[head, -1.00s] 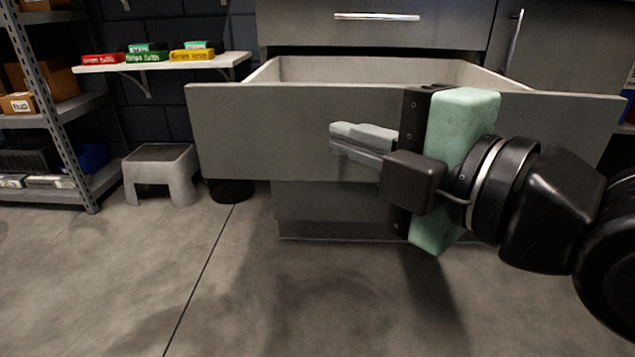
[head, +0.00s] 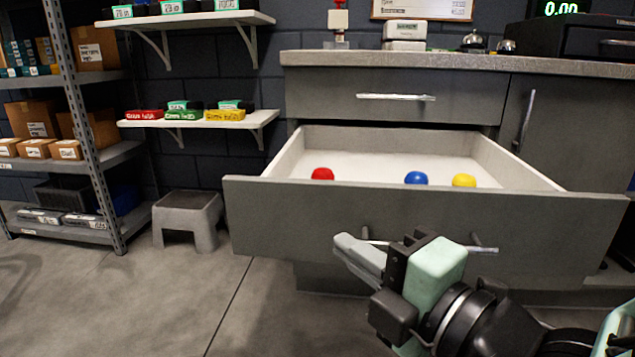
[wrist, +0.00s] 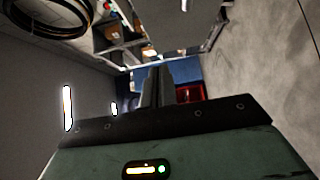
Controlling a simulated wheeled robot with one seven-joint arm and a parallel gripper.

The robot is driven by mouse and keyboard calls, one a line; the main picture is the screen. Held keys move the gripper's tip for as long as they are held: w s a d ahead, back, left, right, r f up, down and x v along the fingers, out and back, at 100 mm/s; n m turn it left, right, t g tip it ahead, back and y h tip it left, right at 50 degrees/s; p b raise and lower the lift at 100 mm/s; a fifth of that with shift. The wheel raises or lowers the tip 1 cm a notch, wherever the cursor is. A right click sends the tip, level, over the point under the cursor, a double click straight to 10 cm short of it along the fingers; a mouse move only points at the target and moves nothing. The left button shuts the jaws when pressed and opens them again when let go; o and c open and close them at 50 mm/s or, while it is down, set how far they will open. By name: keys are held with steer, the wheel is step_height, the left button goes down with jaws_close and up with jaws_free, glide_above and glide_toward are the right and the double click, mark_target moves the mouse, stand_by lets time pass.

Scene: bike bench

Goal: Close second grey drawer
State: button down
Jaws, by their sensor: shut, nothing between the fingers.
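The second grey drawer (head: 290,215), below a shut top drawer (head: 330,93), stands pulled well out in the head view. A red ball (head: 322,174), a blue ball (head: 416,178) and a yellow ball (head: 464,181) show inside it. Its bar handle (head: 485,249) is partly hidden behind my gripper. My gripper (head: 345,245) is shut and empty in front of the lower part of the drawer front, its fingers pointing left. I cannot tell whether it touches the front. In the wrist view the shut fingers (wrist: 153,88) point away from the camera.
A grey step stool (head: 186,218) stands on the floor left of the drawer. A metal shelf rack (head: 90,140) with boxes is at far left, and wall shelves (head: 205,122) hang above the stool. The floor in front of the stool is clear.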

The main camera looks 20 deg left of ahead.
mark_target(301, 198)
steer(key=b+x, duration=0.1)
steer(key=x, duration=0.2)
steer(key=w+b+x, duration=0.1)
steer(key=b+x, duration=0.1)
steer(key=x, duration=0.1)
steer(key=w+d+b+x, duration=0.1)
steer(key=x, duration=0.2)
steer(key=shift+w+a+f+b, duration=0.15)
steer(key=shift+a+b, duration=0.1)
steer(key=shift+b, duration=0.1)
steer(key=shift+w+a, duration=0.1)
steer(key=shift+w, duration=0.4)
